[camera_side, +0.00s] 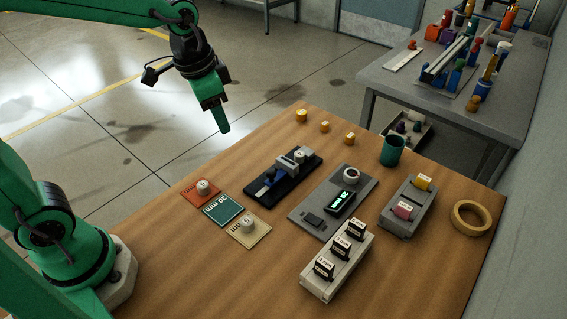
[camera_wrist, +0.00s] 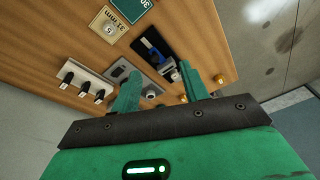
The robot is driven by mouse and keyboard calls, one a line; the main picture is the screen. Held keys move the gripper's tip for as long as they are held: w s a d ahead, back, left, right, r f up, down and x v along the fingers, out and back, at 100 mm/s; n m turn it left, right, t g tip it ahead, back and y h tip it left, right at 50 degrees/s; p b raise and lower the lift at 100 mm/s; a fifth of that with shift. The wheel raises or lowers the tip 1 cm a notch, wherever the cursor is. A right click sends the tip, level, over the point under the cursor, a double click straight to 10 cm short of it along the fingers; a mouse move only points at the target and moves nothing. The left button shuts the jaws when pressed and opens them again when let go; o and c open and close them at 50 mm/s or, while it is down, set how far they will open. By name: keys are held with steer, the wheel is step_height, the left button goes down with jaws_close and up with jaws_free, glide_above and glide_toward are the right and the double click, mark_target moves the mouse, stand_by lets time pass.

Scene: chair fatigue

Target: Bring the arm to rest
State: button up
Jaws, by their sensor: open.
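My gripper (camera_side: 221,127) hangs in the air beyond the far left edge of the wooden table, fingers pointing down. In the wrist view my gripper (camera_wrist: 163,80) shows two green fingers spread apart with nothing between them. My green arm rises from a base at the lower left of the side view. The gripper touches nothing.
The wooden table (camera_side: 190,265) holds coloured mats (camera_side: 222,210), a black fixture (camera_side: 262,190), a grey device (camera_side: 312,222), a rack of black blocks (camera_side: 338,262), a teal cup (camera_side: 392,150) and a tape ring (camera_side: 470,217). A grey bench (camera_side: 400,84) stands behind. Its front left is clear.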

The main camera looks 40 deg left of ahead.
steer(key=s+a+r+n+t, duration=0.1)
steer(key=s+a+n, duration=0.1)
steer(key=s, duration=0.4)
steer(key=s+a+r+n+t, duration=0.2)
steer(key=s+n, duration=0.1)
steer(key=s, duration=0.3)
steer(key=shift+a, duration=0.2)
